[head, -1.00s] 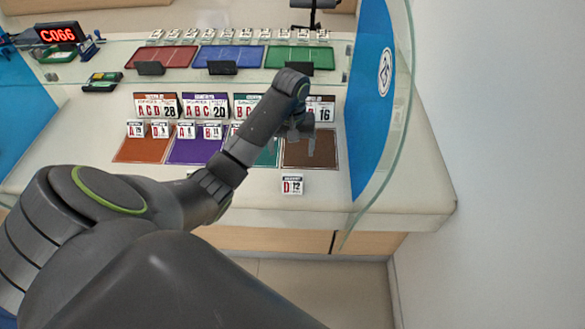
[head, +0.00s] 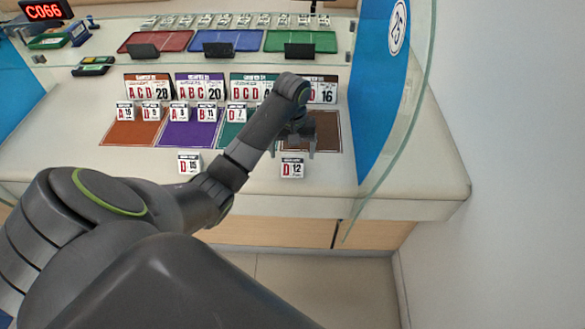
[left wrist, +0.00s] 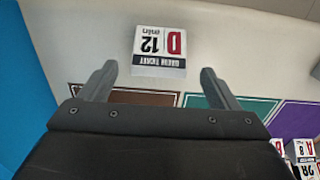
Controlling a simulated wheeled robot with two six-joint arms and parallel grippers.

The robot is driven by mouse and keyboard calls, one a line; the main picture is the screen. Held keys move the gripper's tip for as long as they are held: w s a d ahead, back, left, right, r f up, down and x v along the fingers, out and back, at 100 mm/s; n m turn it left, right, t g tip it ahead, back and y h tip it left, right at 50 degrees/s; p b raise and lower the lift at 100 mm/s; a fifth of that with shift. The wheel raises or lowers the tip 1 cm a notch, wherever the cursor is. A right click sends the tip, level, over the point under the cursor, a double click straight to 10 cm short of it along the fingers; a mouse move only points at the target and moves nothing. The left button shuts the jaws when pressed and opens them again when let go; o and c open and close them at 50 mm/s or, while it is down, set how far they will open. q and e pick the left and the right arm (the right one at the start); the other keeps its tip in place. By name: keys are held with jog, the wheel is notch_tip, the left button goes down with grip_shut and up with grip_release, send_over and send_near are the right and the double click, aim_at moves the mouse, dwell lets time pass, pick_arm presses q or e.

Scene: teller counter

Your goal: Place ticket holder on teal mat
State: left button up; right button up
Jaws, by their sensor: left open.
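A white ticket holder marked D 12 (head: 292,168) stands on the bare counter in front of the brown mat (head: 325,132). It shows upside down in the left wrist view (left wrist: 160,50). Another, marked D 15 (head: 189,163), stands in front of the purple mat. The teal mat (head: 228,135) is partly hidden by my left arm and bears a small holder marked D 7 (head: 236,113); its edge shows in the left wrist view (left wrist: 255,106). My left gripper (head: 298,146) is open and empty, over the brown mat's front left. In the left wrist view its fingers (left wrist: 157,72) are either side of the D 12 holder, apart from it.
Orange (head: 130,134) and purple (head: 186,136) mats with small holders lie left of the teal one. Large signs (head: 203,87) stand behind the mats. A curved glass screen (head: 412,110) bounds the right. The counter's front strip is mostly clear.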

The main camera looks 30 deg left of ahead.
aim_at(293, 157)
pick_arm(q)
notch_tip(293, 157, down, 4)
jog(key=shift+d+r, duration=0.1)
jog(key=shift+r, duration=0.1)
jog(key=shift+c, duration=0.2)
jog(key=c, duration=1.1)
